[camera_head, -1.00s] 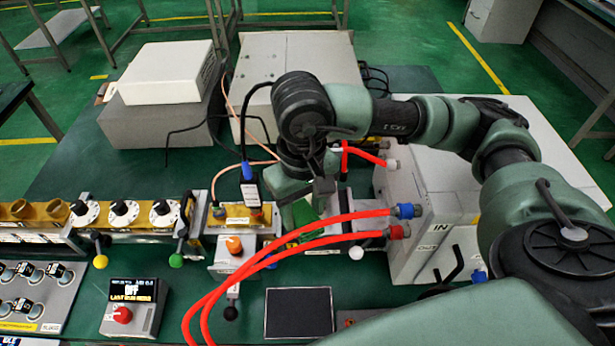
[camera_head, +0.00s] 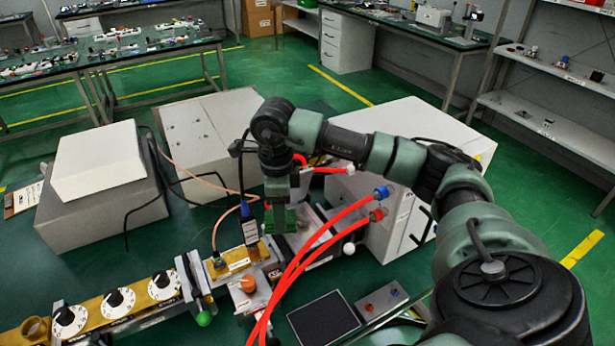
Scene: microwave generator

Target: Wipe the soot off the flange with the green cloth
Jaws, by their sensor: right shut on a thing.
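The green cloth (camera_head: 280,219) is held under my right gripper (camera_head: 279,200), which points down behind the red hoses. The gripper is shut on the cloth. The cloth hangs just right of the brass waveguide section (camera_head: 232,261), near its end. I cannot tell whether it touches anything there. The flange and any soot on it are not clearly visible, hidden by the cloth, gripper and hoses. My left gripper is not in view.
Red hoses (camera_head: 318,240) arch in front of the gripper to fittings on a white unit (camera_head: 392,222). A copper-coloured cable (camera_head: 192,172) and a black connector (camera_head: 250,230) stand close left. A black pad (camera_head: 324,318) lies in front. Grey-white boxes (camera_head: 100,190) stand behind left.

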